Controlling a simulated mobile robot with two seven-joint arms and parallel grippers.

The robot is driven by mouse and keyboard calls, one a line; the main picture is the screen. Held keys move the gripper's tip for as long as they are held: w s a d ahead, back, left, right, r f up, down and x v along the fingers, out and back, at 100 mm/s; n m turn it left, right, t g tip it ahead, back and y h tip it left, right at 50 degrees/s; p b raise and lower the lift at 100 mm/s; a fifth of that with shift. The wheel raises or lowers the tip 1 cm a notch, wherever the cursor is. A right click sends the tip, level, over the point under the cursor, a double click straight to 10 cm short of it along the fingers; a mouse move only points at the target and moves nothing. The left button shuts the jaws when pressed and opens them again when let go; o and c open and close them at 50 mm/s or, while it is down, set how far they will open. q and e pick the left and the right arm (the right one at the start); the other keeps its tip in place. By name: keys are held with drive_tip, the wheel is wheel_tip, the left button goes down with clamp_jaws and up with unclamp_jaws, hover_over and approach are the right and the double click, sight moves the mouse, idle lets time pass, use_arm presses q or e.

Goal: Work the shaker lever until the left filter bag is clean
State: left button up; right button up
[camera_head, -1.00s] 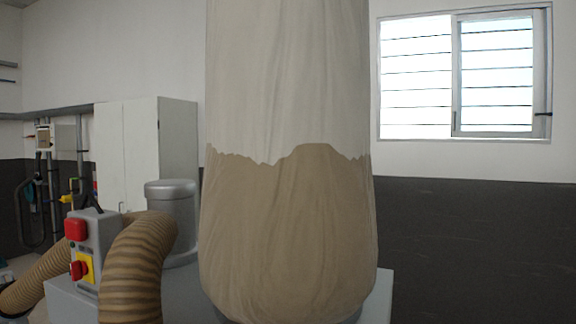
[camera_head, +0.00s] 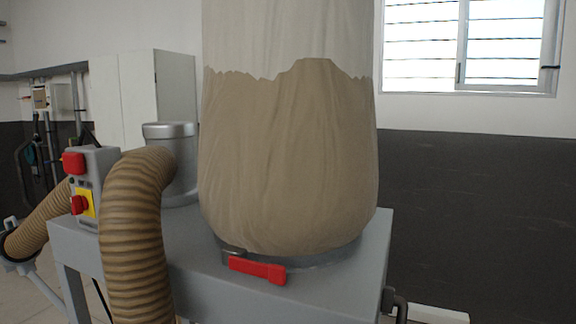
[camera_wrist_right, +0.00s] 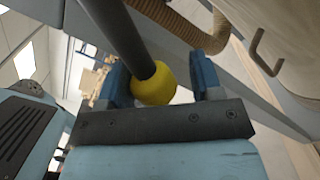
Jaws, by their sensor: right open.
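A tall cloth filter bag (camera_head: 288,160) stands in the middle of the head view. It is pale above a ragged line and brown with dust below it; its top is out of frame. It is the only bag in view. In the right wrist view, a black lever (camera_wrist_right: 118,35) ends in a yellow ball knob (camera_wrist_right: 156,86). My right gripper (camera_wrist_right: 160,76) is open, with its blue fingers on either side of the knob. I cannot tell whether they touch it. My left gripper is in neither view.
The bag sits on a grey machine table (camera_head: 215,280) with a red clamp handle (camera_head: 258,269) at its base. A ribbed brown hose (camera_head: 133,235), a switch box (camera_head: 90,190) and a grey canister (camera_head: 172,165) stand to the left. A white cabinet (camera_head: 135,95) is behind.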

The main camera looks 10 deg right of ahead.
use_arm(q)
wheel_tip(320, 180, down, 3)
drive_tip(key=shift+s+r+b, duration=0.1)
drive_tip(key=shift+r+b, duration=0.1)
drive_tip(key=shift+b, duration=0.25)
use_arm(e)
drive_tip(key=shift+w+d+f, duration=0.3)
drive_tip(key=shift+w+f, duration=0.05)
drive_tip(key=shift+w, duration=0.15)
drive_tip(key=shift+w+d+f, duration=0.3)
drive_tip(key=shift+w+f, duration=0.05)
drive_tip(key=shift+w, duration=0.15)
use_arm(q)
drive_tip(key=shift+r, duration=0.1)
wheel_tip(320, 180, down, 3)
drive_tip(key=b, duration=0.2)
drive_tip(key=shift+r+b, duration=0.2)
drive_tip(key=shift+b, duration=0.1)
use_arm(e)
drive_tip(key=w, duration=0.1)
drive_tip(key=w+d+f, duration=0.1)
drive_tip(key=w+d, duration=0.1)
drive_tip(key=shift+w+f, duration=0.15)
drive_tip(key=shift+f, duration=0.15)
